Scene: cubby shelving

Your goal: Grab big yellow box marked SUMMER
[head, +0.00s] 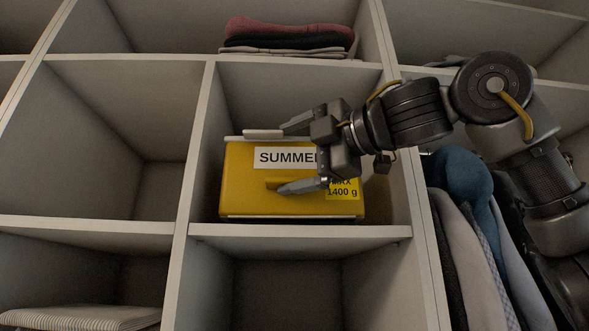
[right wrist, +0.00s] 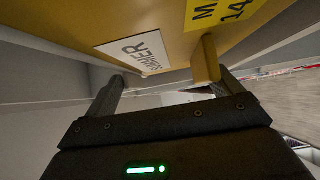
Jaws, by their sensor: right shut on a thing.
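The big yellow box (head: 240,190) stands in the middle cubby. Its front has a white label (head: 275,157) reading SUMMER, its end partly hidden by my right gripper, and a yellow weight tag (head: 342,190). A yellow handle (head: 275,183) sticks out low on the front. My right gripper (head: 283,158) is shut on the box, its fingers wide apart, one near the pale top edge and one at the handle. In the right wrist view the box (right wrist: 160,20) fills the top and one finger meets the handle (right wrist: 205,60). My left gripper is not in view.
Cubby walls and a shelf board (head: 300,231) closely frame the box. Folded clothes (head: 285,38) lie in the cubby above. Hanging garments (head: 460,200) are at the right. The cubbies to the left (head: 110,130) and below (head: 285,285) look empty.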

